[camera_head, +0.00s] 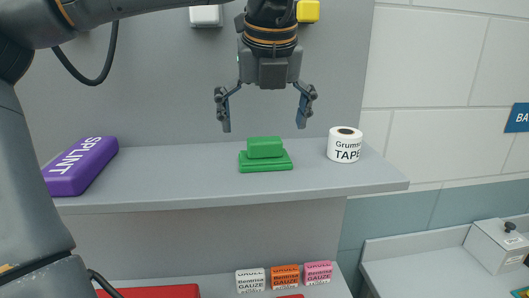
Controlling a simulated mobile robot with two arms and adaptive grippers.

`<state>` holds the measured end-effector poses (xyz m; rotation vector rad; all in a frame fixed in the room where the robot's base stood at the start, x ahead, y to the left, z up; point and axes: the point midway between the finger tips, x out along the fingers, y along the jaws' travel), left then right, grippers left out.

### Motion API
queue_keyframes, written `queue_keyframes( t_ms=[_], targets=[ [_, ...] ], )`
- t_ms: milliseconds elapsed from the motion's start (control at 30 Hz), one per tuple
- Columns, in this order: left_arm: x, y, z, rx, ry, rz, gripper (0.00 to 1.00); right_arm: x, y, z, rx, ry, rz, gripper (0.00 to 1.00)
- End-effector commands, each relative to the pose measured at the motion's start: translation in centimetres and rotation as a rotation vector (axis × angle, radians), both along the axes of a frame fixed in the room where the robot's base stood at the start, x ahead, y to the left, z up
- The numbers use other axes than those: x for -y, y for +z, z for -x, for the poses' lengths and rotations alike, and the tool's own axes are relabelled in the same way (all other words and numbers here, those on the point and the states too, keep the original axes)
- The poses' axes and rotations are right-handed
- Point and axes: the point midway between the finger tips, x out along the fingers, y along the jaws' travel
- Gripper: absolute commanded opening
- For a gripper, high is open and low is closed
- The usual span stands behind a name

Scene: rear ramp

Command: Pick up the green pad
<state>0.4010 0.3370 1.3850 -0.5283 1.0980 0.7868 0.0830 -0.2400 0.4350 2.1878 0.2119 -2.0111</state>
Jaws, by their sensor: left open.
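The green pad (265,156) is a flat base with a smaller raised block on top. It lies on the upper grey shelf (220,185), near the middle of the picture. My left gripper (265,117) points down with its fingers spread wide. It appears above the pad, roughly in line with it, with nothing between the fingers. The fingers look clear of the pad, though the depth between them is hard to judge. My right gripper does not show.
A purple SPLINT block (82,165) lies left on the shelf, a white TAPE roll (344,146) right of the pad. Several gauze boxes (285,276) and a red item (150,291) sit on a lower shelf. A white box (497,245) stands on a counter at right.

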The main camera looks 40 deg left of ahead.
Motion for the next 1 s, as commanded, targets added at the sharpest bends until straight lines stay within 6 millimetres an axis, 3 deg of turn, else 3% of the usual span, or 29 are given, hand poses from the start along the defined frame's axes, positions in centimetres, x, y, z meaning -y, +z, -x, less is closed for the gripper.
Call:
queue_keyframes(
  t_ms=[167, 433, 700, 767, 933, 1000],
  targets=[
    [-0.3, -1.1, -0.4, -0.003, -0.002, 0.001, 1.0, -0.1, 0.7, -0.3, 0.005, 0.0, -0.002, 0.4],
    [-1.4, -4.5, -1.4, -0.001, 0.0, 0.0, 1.0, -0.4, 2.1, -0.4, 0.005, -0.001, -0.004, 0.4],
    [-1.5, -5.1, -1.6, 0.003, 0.001, -0.001, 1.0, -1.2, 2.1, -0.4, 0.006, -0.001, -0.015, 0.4],
    [-1.5, -5.1, -1.6, 0.003, 0.001, -0.001, 0.92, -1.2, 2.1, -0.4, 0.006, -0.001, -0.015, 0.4],
    [-1.5, -5.1, -1.6, 0.003, 0.001, -0.001, 0.57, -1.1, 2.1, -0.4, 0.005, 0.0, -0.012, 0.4],
    [-1.5, -5.1, -1.6, 0.002, 0.001, -0.001, 0.52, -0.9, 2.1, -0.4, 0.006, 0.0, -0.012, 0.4]
  ],
)
